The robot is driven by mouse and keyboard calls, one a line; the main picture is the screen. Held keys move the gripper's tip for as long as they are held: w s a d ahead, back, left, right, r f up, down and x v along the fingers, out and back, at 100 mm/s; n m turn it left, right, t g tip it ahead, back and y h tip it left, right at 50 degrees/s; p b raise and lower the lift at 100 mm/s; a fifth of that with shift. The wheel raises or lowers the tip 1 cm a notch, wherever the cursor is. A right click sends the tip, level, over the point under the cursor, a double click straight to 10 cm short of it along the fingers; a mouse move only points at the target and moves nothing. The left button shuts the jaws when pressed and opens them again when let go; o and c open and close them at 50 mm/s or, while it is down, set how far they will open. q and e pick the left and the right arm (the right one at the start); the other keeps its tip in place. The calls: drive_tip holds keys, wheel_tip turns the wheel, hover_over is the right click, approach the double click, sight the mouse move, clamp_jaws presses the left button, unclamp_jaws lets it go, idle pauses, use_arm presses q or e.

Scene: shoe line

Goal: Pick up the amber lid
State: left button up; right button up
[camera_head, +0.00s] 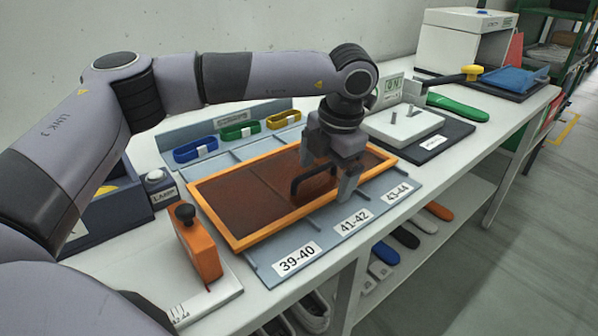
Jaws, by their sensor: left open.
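The amber lid (232,203) is a flat brown see-through panel with an orange frame and a black handle (305,184). It lies over the grey sorting tray (262,262), which has labels 39-40, 41-42 and 43-44 along its front. My left gripper (330,176) points down over the right part of the lid with its fingers apart. The handle is close beside the fingers and partly hidden by the gripper. I cannot tell whether it is between them, and I see no clear grip. My right gripper is not in view.
Blue, green and yellow bands (240,131) lie behind the lid. An orange block with a black knob (196,247) stands at the front left. A white fixture (403,128) on a dark mat and a green insole (458,107) are to the right. Shoe parts lie on the shelf below.

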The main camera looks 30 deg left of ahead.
use_arm(q)
drive_tip(key=shift+w+a+f, duration=0.1)
drive_tip(key=shift+a+f, duration=0.05)
drive_tip(key=shift+f, duration=0.45)
drive_tip(key=shift+a+f, duration=0.1)
drive_tip(key=shift+f, duration=0.45)
clamp_jaws()
drive_tip(key=shift+r, duration=0.1)
